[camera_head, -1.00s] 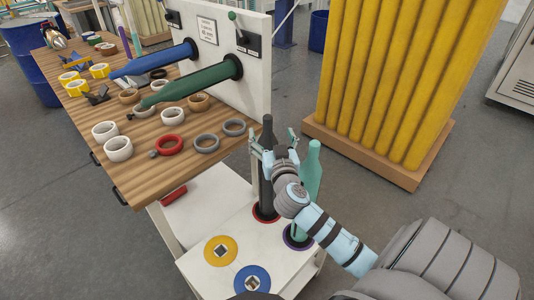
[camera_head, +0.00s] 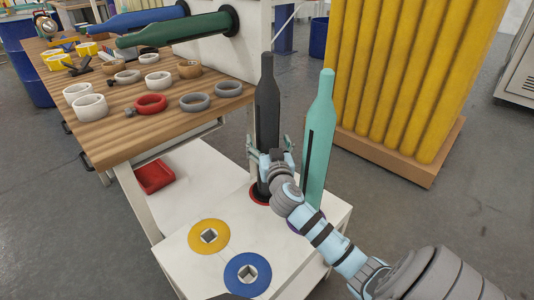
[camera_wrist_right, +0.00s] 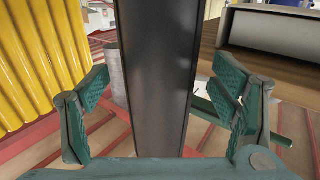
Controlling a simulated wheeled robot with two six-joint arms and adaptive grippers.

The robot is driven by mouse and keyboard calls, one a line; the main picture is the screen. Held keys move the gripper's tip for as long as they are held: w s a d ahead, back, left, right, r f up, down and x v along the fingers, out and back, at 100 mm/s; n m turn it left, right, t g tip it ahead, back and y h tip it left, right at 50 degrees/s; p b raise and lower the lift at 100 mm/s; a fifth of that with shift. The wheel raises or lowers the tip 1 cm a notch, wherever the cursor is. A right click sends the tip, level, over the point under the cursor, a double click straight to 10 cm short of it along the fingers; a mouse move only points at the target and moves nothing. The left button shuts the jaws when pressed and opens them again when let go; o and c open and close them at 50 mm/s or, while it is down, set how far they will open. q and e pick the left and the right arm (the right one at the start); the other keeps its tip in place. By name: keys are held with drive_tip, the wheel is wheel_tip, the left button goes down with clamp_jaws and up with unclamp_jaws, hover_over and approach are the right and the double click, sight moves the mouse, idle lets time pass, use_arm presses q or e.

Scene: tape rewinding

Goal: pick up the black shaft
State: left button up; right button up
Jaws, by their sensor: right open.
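The black shaft (camera_head: 267,100) stands upright on the white cart (camera_head: 185,262), its foot on a red-ringed disc (camera_head: 259,193). My right gripper (camera_head: 268,146) is around the lower part of the shaft, one finger on each side. The gripper's wrist and arm hide part of the lower shaft in the head view. My left gripper does not show.
Yellow (camera_head: 195,240) and blue (camera_head: 240,288) discs lie on the cart. A wooden table (camera_head: 125,142) with tape rolls is at left. Yellow columns (camera_head: 400,80) stand behind. A red tray (camera_head: 154,177) sits below the table.

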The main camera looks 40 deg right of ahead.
drive_tip(key=shift+x, duration=1.2)
clamp_jaws()
drive_tip(key=shift+r, duration=0.1)
